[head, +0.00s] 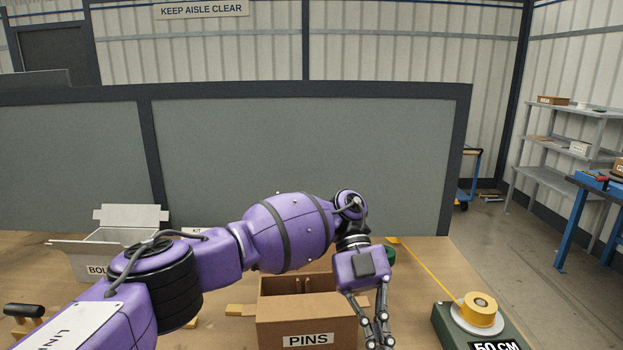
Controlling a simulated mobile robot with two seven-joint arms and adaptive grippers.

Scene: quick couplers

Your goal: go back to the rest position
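My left arm reaches in from the lower left and crosses the workbench. My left gripper (379,342) points down just right of the cardboard box labelled PINS (309,321). Its fingertips are close to the lower edge of the view, and whether they are open or shut is unclear. I see no object between the fingers. My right gripper is not in view.
A grey box labelled BOL... (80,262) stands at the back left, partly behind my arm. A yellow tape roll (480,308) sits on a dark green block marked 50 CM (452,330) at right. A grey partition (300,165) closes the bench's back.

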